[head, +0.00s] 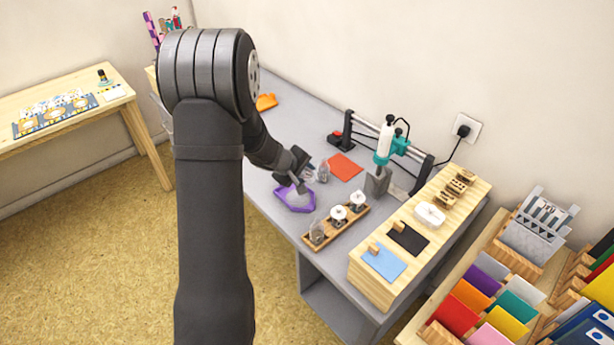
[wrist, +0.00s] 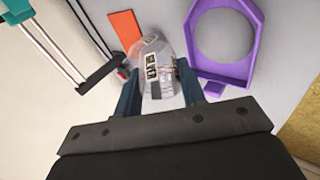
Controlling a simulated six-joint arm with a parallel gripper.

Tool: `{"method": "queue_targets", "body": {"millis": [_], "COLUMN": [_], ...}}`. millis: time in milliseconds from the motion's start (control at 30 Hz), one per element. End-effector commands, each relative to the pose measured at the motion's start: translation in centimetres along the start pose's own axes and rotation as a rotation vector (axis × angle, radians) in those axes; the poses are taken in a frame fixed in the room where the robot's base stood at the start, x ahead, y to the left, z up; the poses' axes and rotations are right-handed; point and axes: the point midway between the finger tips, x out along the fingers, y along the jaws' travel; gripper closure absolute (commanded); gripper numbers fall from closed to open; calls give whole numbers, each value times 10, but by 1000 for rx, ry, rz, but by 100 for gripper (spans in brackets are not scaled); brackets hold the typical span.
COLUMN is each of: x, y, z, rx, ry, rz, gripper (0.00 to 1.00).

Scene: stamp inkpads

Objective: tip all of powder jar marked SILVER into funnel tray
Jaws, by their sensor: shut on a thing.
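My gripper (wrist: 157,82) is shut on a clear glass powder jar (wrist: 163,75) in the wrist view. The jar has black and white labels; the lettering is sideways and too small to read surely. In the head view the jar (head: 323,173) shows just beyond my gripper (head: 303,176), over the grey table. The purple funnel tray (wrist: 253,15) lies to the right of the jar in the wrist view, apart from it. Its middle shows a round grey area; I cannot tell whether that holds powder. In the head view the tray (head: 296,208) lies just below my gripper.
A wooden rack (head: 334,230) with a clear jar (head: 317,233) and two white-topped pieces stands in front. An orange sheet (head: 345,166) lies behind. A teal-and-white press (head: 385,145) and a wooden stand with ink pads (head: 383,262) are to the right.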

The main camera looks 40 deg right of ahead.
Motion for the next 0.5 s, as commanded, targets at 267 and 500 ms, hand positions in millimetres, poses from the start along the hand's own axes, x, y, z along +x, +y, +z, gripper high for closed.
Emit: {"method": "queue_targets", "body": {"millis": [267, 500], "x": [0, -1], "y": [1, 2], "z": [1, 1], "rx": [24, 49], "ry": [13, 34], "rz": [-65, -139], "gripper": [87, 87]}}
